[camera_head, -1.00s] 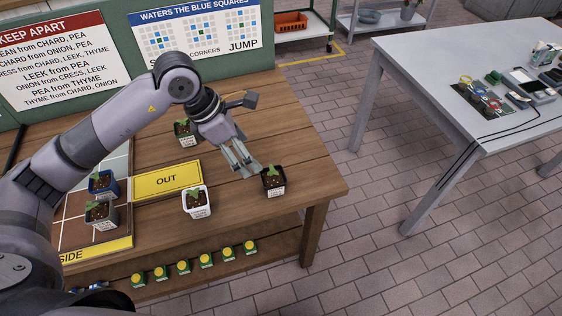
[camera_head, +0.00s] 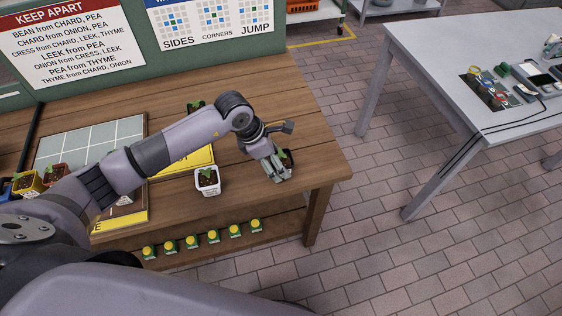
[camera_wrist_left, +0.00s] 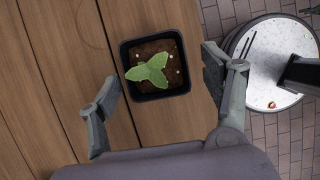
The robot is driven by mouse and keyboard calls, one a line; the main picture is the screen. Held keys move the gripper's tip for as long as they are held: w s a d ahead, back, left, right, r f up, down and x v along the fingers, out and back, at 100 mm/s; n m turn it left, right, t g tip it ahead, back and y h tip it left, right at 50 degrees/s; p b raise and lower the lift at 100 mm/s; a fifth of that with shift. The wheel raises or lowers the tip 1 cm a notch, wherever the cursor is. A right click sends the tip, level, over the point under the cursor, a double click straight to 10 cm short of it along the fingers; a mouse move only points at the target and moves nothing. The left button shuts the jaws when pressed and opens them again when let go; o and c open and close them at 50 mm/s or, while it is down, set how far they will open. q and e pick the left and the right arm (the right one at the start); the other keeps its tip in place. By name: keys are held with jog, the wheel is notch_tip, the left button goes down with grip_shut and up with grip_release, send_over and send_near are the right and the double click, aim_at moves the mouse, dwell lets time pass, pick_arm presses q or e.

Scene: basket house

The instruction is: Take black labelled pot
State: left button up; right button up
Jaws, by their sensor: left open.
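A black pot (camera_wrist_left: 155,65) with dark soil and a green seedling stands upright on the wooden table, seen from above in the left wrist view. In the head view this black pot (camera_head: 289,157) is near the table's right edge, mostly hidden by my gripper, and its label cannot be seen. My left gripper (camera_head: 277,172) is at the pot and open. In the left wrist view the fingers of my left gripper (camera_wrist_left: 161,68) are spread on either side of the pot, with a gap at each side. My right gripper is not in view.
A white labelled pot (camera_head: 207,182) stands left of the gripper. A yellow OUT sign (camera_head: 190,163) lies behind it, and another dark pot (camera_head: 195,105) is partly hidden behind my arm. A yellow pot (camera_head: 28,183) stands at the far left. The table's right edge is close.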

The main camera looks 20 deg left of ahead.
pick_arm(q)
jog(key=shift+p+x, duration=0.35)
jog(key=shift+x, duration=1.45)
jog(key=shift+w, duration=0.15)
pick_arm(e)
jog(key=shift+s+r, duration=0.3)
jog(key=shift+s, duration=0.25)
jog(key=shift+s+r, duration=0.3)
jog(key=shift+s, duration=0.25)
pick_arm(q)
jog(key=shift+c, duration=0.5)
jog(key=c, duration=1.3)
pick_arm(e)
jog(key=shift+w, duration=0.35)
